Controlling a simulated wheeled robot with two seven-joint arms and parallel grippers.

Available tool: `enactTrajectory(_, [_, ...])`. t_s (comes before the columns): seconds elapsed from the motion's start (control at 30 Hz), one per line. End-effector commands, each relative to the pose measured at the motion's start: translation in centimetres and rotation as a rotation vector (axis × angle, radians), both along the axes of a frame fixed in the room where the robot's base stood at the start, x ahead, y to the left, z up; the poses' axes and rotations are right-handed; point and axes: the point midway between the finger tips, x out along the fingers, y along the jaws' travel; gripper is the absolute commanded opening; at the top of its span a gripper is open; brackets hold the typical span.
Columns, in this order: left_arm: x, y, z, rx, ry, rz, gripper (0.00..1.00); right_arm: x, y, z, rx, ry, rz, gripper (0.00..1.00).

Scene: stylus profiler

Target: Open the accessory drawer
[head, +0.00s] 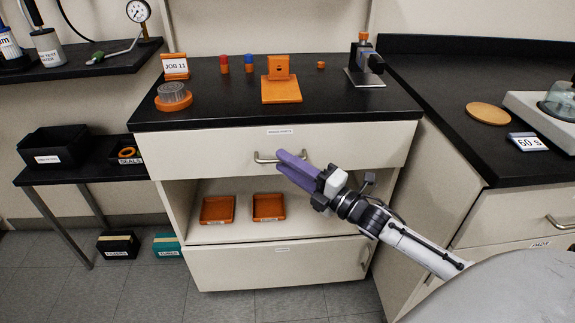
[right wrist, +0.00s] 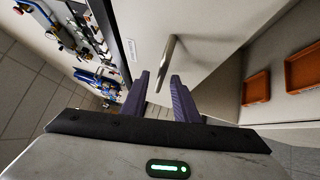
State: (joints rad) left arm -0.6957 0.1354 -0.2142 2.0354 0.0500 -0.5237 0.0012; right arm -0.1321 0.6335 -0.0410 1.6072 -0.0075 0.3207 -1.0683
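The top drawer (head: 215,152) under the black counter is closed, its front flush with the cabinet. Its small label (head: 280,131) is too small to read surely. A curved metal bar handle (head: 263,158) sits mid-front, partly hidden by my right gripper (head: 285,161). In the right wrist view, my right gripper's purple fingers (right wrist: 160,82) are apart, with nothing held. The handle (right wrist: 168,62) shows beyond the fingertips, its near end in line with the gap. I cannot tell whether the fingers touch it. My left gripper is not in view.
Below is an open shelf with two orange trays (head: 217,222) (head: 282,219), then a lower drawer (head: 270,267). The counter (head: 215,108) holds an orange stand (head: 280,92) and small parts. A side counter (head: 425,85) stands to the right. The floor in front is clear.

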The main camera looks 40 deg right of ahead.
Motion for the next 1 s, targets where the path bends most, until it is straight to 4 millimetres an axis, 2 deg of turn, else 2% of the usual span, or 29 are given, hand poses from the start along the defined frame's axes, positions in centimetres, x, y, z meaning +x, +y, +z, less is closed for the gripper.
enactTrajectory(0.27, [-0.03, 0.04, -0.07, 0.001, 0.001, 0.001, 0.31, 0.19, 0.07, 0.0, 0.0, 0.001, 0.0, 0.27])
enactTrajectory(0.43, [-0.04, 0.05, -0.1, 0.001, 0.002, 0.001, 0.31, 0.18, 0.07, 0.01, 0.001, 0.001, 0.0, 0.02])
enactTrajectory(0.47, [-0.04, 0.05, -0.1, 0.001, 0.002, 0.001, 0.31, 0.18, 0.07, 0.01, 0.001, 0.001, 0.0, 0.0])
enactTrajectory(1.0, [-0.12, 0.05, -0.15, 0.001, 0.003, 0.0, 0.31, 0.16, 0.08, 0.01, 0.001, 0.0, 0.0, 0.0])
